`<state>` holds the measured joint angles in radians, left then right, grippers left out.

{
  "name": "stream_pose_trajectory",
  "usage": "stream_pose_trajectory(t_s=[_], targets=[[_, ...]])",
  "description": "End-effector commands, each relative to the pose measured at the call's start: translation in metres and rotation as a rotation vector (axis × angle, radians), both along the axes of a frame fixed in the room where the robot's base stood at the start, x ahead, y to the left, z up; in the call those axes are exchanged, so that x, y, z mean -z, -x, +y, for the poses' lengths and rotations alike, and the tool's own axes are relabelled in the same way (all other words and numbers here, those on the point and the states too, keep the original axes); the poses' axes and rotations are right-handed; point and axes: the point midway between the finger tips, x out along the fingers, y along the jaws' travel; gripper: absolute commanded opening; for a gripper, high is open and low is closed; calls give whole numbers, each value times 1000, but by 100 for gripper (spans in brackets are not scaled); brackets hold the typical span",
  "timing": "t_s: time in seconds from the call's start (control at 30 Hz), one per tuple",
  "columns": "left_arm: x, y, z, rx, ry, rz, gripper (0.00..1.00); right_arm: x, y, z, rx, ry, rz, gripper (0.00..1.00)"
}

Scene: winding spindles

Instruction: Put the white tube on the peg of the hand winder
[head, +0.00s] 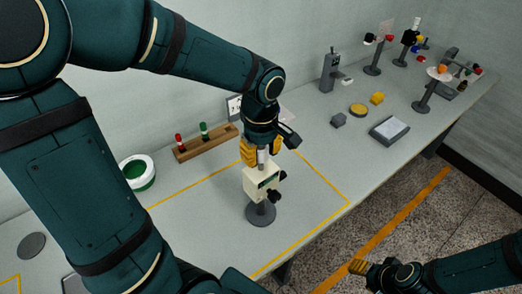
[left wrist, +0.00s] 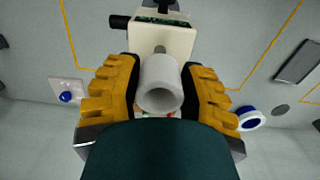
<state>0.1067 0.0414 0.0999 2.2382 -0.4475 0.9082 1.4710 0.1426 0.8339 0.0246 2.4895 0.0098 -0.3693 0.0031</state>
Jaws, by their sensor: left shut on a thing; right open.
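The hand winder (head: 262,184) is a cream box on a grey round-footed stand, with dark knobs at its right side. In the left wrist view the winder (left wrist: 160,38) is straight beyond the fingers. My left gripper (head: 262,152) is directly above it, pointing down. In the left wrist view the left gripper (left wrist: 160,95) is shut on the white tube (left wrist: 160,72), whose open end faces the camera. A grey bit of the peg (left wrist: 160,49) shows just past the tube; I cannot tell whether the tube is around it. My right gripper (head: 361,268) is empty and open, low over the floor side.
A wooden rack (head: 205,145) with red and green pieces stands behind the winder. A scale (head: 389,130), a yellow disc (head: 358,110) and several stands are right. The yellow-outlined table area is otherwise clear.

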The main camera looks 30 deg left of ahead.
Motion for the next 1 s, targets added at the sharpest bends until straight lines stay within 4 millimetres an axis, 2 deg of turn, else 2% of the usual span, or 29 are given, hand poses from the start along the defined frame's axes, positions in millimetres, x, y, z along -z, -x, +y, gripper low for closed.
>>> stream_pose_trajectory(t_s=[1.0], targets=[[24, 0, 0, 0, 0, 0, 24, 22, 0, 0, 0, 0, 0, 47]])
